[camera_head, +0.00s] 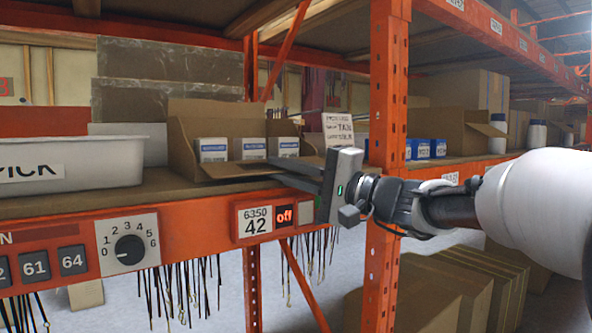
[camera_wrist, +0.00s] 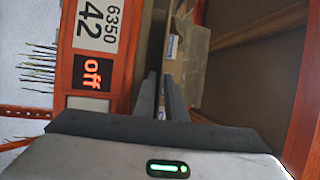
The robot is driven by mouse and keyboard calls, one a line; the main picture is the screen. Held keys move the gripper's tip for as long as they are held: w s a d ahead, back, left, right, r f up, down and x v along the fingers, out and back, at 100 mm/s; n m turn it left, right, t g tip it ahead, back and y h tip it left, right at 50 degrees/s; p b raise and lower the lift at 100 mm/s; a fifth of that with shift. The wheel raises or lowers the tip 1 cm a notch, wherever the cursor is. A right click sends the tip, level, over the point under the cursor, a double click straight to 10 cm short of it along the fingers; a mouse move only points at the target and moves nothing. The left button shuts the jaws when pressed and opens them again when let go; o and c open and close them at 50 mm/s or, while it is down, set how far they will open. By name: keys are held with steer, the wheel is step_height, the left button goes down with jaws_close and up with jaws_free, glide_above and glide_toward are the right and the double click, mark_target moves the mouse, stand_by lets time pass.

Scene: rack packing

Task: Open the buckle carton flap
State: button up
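An open brown cardboard carton (camera_head: 205,110) stands on the shelf, holding several small white-and-blue boxes (camera_head: 213,150). I cannot read the word buckle on it. Its low front edge (camera_head: 225,172) faces me, and a brown panel stands at its left side. My gripper (camera_head: 272,170) is at the carton's front right corner, its two dark fingers pointing left. In the wrist view, a narrow gap shows between the fingers (camera_wrist: 160,80), with a brown cardboard panel (camera_wrist: 189,65) just beyond them. I cannot tell whether the fingertips touch the carton.
The orange shelf beam (camera_head: 190,222) runs below, with a "6350 42" tag and "off" display (camera_head: 265,218). An orange upright (camera_head: 388,130) stands close to my arm. A white bin (camera_head: 75,168) is at left. Another carton (camera_head: 455,130) with blue-labelled boxes is at right.

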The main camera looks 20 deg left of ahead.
jaws_close()
stand_by(1.4)
step_height(320, 180, up, 2)
steer(key=h+p, duration=0.1)
steer(key=p, duration=0.3)
steer(key=r+m+h+p, duration=0.1)
steer(key=p, duration=0.2)
steer(key=shift+g, duration=0.4)
steer(key=h+p, duration=0.1)
steer(key=p, duration=0.1)
steer(key=shift+f+p, duration=0.1)
steer(key=shift+p, duration=0.3)
steer(key=shift+f, duration=0.1)
steer(key=shift+m, duration=0.3)
